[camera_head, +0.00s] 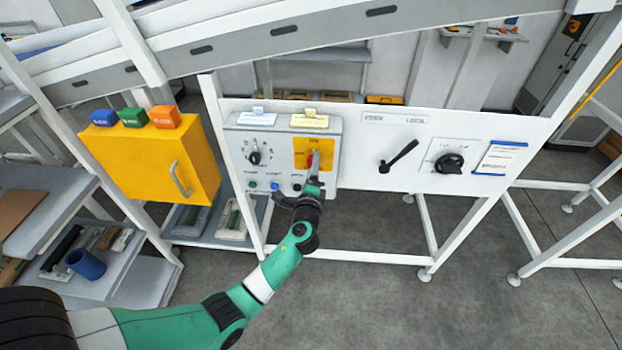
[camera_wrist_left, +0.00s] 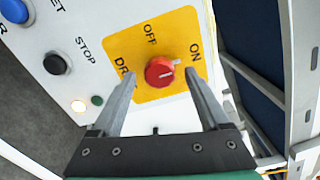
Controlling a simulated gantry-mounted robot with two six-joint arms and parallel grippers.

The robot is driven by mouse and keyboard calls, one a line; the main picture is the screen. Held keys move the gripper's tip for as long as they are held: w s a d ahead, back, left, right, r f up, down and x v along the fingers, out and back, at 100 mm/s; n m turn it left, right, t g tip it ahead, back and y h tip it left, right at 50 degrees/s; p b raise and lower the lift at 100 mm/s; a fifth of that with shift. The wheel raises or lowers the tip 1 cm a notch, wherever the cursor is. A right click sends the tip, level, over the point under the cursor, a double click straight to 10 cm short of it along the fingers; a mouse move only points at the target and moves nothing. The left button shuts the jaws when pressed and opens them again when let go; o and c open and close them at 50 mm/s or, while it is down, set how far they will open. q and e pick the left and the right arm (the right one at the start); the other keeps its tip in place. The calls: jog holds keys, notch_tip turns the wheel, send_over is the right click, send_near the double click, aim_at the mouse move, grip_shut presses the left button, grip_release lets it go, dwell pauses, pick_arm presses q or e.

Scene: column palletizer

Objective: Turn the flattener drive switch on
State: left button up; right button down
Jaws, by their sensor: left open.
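The flattener drive switch is a red round knob (camera_wrist_left: 160,71) on a yellow plate (camera_wrist_left: 150,42) marked OFF and ON. Its white mark points right in the left wrist view. In the head view the yellow plate (camera_head: 327,146) is on the grey control box, with the knob mostly hidden by my gripper. My left gripper (camera_wrist_left: 161,76) is open in front of the plate. Its two fingers stand on either side of the knob, with gaps to it. I cannot tell how deep the fingertips reach. My right gripper is not in view.
A black knob (camera_head: 254,157) and small push buttons share the control box (camera_head: 272,140). A black button (camera_wrist_left: 56,64) marked STOP is near my left fingers. A black lever (camera_head: 398,157) and a rotary switch (camera_head: 449,162) are to the right. A yellow cabinet (camera_head: 140,158) stands left.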

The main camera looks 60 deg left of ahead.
pick_arm(q)
jog(key=v, duration=1)
jog(key=shift+d+p, duration=0.2)
jog(key=shift+p, duration=0.25)
jog(key=shift+s, duration=0.15)
